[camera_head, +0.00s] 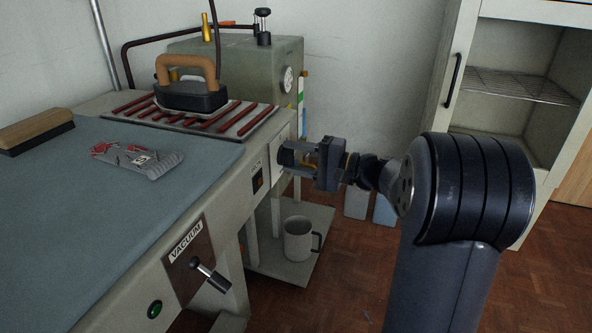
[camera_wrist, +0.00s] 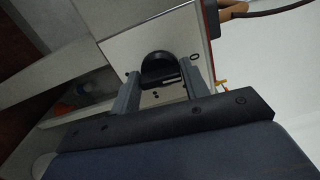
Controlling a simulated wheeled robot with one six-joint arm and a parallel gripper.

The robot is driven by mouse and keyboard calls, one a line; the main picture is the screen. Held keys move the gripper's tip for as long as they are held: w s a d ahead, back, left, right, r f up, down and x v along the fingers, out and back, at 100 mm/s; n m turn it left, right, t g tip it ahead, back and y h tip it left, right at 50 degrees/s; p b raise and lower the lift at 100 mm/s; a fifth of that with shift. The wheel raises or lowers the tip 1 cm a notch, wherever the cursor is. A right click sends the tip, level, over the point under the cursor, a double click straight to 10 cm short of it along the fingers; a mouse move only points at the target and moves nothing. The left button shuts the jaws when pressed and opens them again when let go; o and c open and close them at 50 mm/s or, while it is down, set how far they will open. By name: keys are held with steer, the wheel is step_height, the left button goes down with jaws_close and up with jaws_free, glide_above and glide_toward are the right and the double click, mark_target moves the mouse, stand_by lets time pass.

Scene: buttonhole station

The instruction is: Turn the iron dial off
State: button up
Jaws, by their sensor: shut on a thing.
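The iron dial (camera_wrist: 157,66) is a dark round knob on a pale plate (camera_wrist: 116,52) in the wrist view. A small ring-shaped mark shows on the plate to the right of the knob. The fingers of my gripper (camera_wrist: 160,84) stand on both sides of the knob and are shut on it. In the head view, my gripper (camera_head: 288,155) reaches the front of the station at its right end and hides the dial. The iron (camera_head: 190,92), with a tan handle, rests on a rack of red bars (camera_head: 243,121). The dial's exact pointing is unclear.
Left of my gripper on the front panel are a small dark switch (camera_head: 257,178) and the VACUUM lever (camera_head: 210,275). A white mug (camera_head: 298,240) stands on the low shelf below.

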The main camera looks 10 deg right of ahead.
steer(key=shift+n+b, duration=0.45)
steer(key=shift+n, duration=0.05)
steer(key=o, duration=0.9)
steer(key=shift+o, duration=0.2)
steer(key=p+v, duration=0.2)
steer(key=v, duration=0.9)
steer(key=shift+p, duration=0.3)
steer(key=shift+a, duration=0.15)
